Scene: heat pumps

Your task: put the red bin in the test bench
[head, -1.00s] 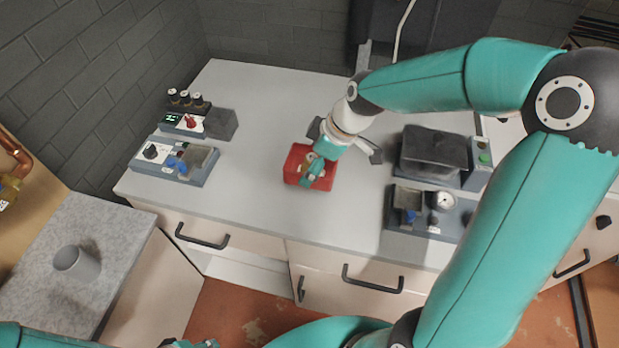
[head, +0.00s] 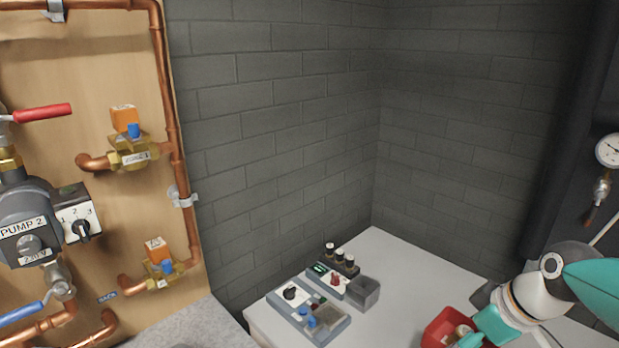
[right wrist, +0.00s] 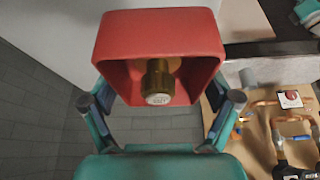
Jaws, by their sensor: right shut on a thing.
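The red bin (head: 437,330) shows at the bottom right of the head view, over the grey worktop, with a brass-coloured part inside. My right gripper (head: 468,339) is at the bin and shut on it. In the right wrist view the red bin (right wrist: 160,22) sits between the fingers of my right gripper (right wrist: 162,92), its open side showing a brass fitting (right wrist: 159,80). I cannot tell whether the bin touches the worktop. Two units stand left of it: one with a dial and blue knobs (head: 309,316), one with a display and red knob (head: 328,283). Which is the test bench is unclear. My left gripper is out of view.
A small dark grey box (head: 363,292) stands beside the display unit. The worktop (head: 400,275) is clear between the units and the bin. A brick wall (head: 290,130) closes the corner behind. A wooden panel (head: 110,60) with copper pipes and valves is at the left.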

